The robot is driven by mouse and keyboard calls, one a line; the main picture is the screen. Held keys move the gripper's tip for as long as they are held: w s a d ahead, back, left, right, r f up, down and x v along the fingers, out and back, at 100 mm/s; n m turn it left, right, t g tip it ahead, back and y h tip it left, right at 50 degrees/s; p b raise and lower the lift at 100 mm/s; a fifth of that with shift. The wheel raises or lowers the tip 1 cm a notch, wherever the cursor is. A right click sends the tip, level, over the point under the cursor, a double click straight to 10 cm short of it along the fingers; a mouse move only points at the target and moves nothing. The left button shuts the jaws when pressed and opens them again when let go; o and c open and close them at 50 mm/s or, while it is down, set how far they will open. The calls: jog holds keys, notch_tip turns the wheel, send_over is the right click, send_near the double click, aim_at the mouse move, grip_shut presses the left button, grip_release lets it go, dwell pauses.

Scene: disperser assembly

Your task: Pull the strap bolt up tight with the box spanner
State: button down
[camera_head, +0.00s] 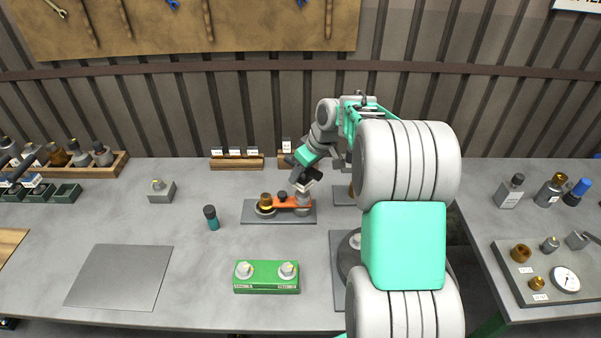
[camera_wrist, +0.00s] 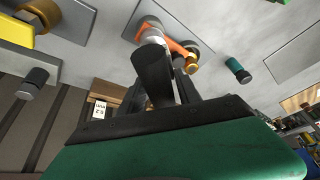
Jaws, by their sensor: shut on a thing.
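The orange strap (camera_head: 291,204) lies on a grey plate (camera_head: 250,216), between a brass fitting (camera_head: 266,200) at its left and a grey round part (camera_head: 302,203) at its right. A small dark knob (camera_head: 282,196) stands near its middle. My gripper (camera_head: 304,182) is above the strap's right end. In the wrist view my gripper (camera_wrist: 162,90) is shut on a dark cylindrical tool, apparently the box spanner (camera_wrist: 152,68). Its far end points down at the orange strap (camera_wrist: 178,45). The strap bolt is hidden, and I cannot tell whether the spanner is seated on it.
A teal, dark-capped bottle-like piece (camera_head: 211,217) stands left of the plate. A green block (camera_head: 266,278) with two round fittings is in front. A flat grey sheet (camera_head: 120,276) lies at left. A tray with a dial (camera_head: 565,279) is at right.

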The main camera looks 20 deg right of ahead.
jog(key=shift+r+m+t+h, duration=0.1)
jog(key=shift+m+t+h, duration=0.25)
jog(key=shift+m, duration=0.75)
jog(key=shift+w+n, duration=0.1)
jog(key=shift+n, duration=0.2)
jog(key=shift+r+p, duration=1.5)
jog(key=shift+r, duration=1)
